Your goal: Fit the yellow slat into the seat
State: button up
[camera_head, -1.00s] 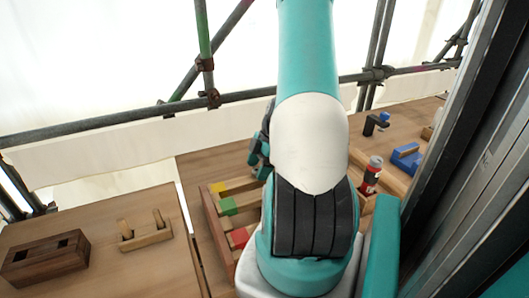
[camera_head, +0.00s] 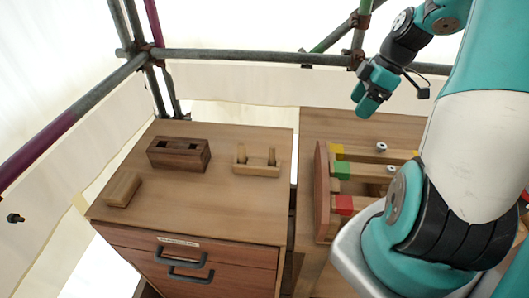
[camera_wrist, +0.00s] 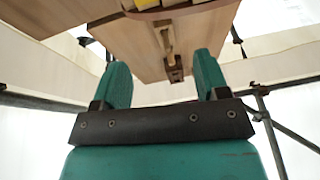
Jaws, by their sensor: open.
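The yellow-ended slat (camera_head: 337,152) lies in a wooden rack at the right, at the far end of a row with green and red ends. A dark wooden block (camera_head: 178,152) with two dark slots sits on the left cabinet top. Beside it is a lighter wooden holder (camera_head: 257,166) with two upright pegs. I cannot tell which of these is the seat. My gripper (camera_head: 368,98) is raised above and beyond the rack, apart from the slat. In the wrist view my gripper (camera_wrist: 162,78) shows its fingers spread with nothing between them.
The green-ended slat (camera_head: 341,170) and red-ended slat (camera_head: 343,204) lie in the rack (camera_head: 321,190). A small wooden block (camera_head: 122,189) lies at the cabinet's left. A narrow gap separates the two tops. Scaffold pipes (camera_head: 250,57) run behind. The cabinet top's front is clear.

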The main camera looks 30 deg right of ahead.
jog(key=w+a+r, duration=0.1)
jog(key=a+r, duration=0.1)
jog(key=a, duration=0.5)
jog(key=w+a+r, duration=0.2)
jog(key=a, duration=0.5)
jog(key=s+a+r+m+g, duration=0.1)
jog(key=s+a+r, duration=0.1)
jog(key=s+a, duration=0.4)
jog(key=s+a+r+m+g, duration=0.1)
jog(key=s+a, duration=0.6)
jog(key=a, duration=0.8)
jog(key=shift+s+a+r+y, duration=0.15)
jog(key=shift+s+r+y, duration=0.15)
jog(key=shift+r, duration=0.45)
